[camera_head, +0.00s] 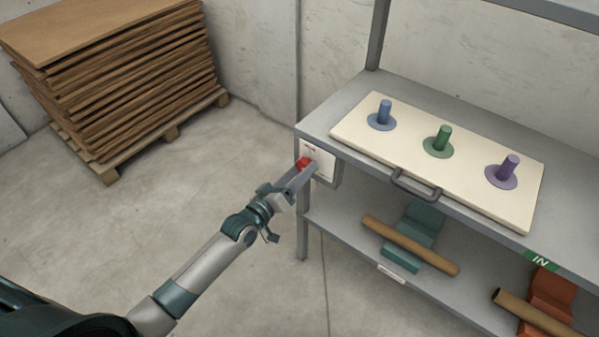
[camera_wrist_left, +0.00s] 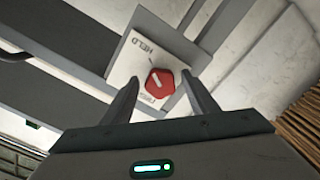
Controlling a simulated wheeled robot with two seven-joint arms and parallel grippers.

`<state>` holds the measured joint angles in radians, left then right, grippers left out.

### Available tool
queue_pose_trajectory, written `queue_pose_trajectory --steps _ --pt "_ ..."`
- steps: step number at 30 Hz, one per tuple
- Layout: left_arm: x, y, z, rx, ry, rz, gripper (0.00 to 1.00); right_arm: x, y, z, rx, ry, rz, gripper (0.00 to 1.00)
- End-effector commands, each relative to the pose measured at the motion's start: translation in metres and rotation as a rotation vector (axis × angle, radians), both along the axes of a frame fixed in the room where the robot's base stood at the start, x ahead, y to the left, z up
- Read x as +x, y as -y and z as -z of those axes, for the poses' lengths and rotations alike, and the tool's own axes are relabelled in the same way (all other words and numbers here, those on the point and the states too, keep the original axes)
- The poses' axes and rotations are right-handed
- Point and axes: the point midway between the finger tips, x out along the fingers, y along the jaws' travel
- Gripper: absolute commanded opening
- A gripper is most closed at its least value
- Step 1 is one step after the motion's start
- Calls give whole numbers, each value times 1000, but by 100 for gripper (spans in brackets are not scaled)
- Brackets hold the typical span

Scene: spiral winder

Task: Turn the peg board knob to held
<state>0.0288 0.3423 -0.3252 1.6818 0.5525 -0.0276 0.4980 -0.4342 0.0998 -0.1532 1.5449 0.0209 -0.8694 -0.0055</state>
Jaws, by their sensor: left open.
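The red knob (camera_head: 303,163) sits on a white plate (camera_head: 318,160) at the left front corner of the shelf, below the peg board (camera_head: 365,136). In the left wrist view the knob (camera_wrist_left: 162,82) shows a white mark toward its upper left. Its plate (camera_wrist_left: 160,50) reads HELD on one side and what looks like FREE on the other. My left gripper (camera_head: 299,175) is at the knob, open, with one finger on each side of it in the wrist view. Whether the fingers touch it I cannot tell. My right gripper is out of view.
The cream peg board carries a blue, a green and a purple peg, and a dark handle (camera_head: 416,188) is at its front. Cardboard tubes (camera_head: 410,245) lie on cradles on the lower shelf. A stacked pallet (camera_head: 120,75) stands back left. The floor between is clear.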

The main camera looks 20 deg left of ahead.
Motion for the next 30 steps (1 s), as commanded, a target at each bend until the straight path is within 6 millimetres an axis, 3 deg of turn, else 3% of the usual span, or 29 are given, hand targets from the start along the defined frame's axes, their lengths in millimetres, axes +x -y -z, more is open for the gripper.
queue_pose_trajectory --steps 11,30 --pt "-16 -6 0 -1 0 -1 54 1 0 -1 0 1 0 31" --pt "-121 -44 2 1 -3 0 54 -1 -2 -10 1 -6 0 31"
